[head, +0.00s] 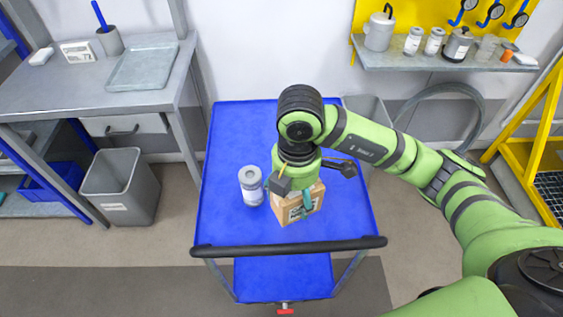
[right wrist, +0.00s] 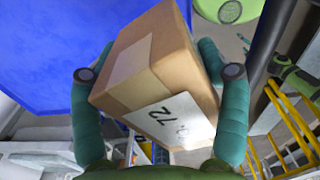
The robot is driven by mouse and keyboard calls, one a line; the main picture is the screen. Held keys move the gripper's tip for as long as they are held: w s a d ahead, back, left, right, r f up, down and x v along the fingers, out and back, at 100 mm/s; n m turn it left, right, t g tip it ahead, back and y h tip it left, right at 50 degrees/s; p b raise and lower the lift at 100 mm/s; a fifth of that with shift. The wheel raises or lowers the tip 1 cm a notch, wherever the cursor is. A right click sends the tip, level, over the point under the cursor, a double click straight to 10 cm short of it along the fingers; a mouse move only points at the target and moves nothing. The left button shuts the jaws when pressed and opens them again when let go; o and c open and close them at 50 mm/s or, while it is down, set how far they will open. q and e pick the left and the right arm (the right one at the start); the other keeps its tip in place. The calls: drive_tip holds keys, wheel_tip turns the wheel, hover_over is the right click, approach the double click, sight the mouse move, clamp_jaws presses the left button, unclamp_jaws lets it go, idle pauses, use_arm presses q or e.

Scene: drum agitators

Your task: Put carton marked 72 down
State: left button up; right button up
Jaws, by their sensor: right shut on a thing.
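The brown carton marked 72 (head: 288,212) is over the blue cart top, toward its front edge. My right gripper (head: 294,197) reaches down from above and is shut on it. In the right wrist view the carton (right wrist: 150,70) sits between the two teal fingers of the gripper (right wrist: 158,73), tilted in the picture, with its white "72" label facing the camera. I cannot tell whether its underside touches the cart. My left gripper is not in view.
The blue cart (head: 232,130) has a dark front handle bar (head: 290,247). A grey-white canister (head: 251,187) stands on it, just left of the carton. The cart top is clear at the back and left. A grey bench (head: 90,98) and a grey bin (head: 122,185) stand left.

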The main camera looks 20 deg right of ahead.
drive_tip(key=m, duration=0.4)
drive_tip(key=shift+d+f, duration=0.35)
drive_tip(key=shift+f, duration=0.05)
drive_tip(key=shift+f+m+b, duration=0.15)
drive_tip(key=shift+m+b, duration=0.15)
drive_tip(key=shift+b, duration=0.05)
drive_tip(key=w+d+f+b, duration=0.4)
drive_tip(key=w+d+b, duration=0.1)
drive_tip(key=w+d+f+b, duration=0.2)
drive_tip(key=w+d+b, duration=0.1)
drive_tip(key=shift+d+f, duration=0.15)
drive_tip(key=shift+f, duration=0.25)
wheel_tip(320, 180, down, 3)
drive_tip(key=shift+f, duration=0.5)
drive_tip(key=o, duration=1.3)
drive_tip(key=shift+f, duration=0.1)
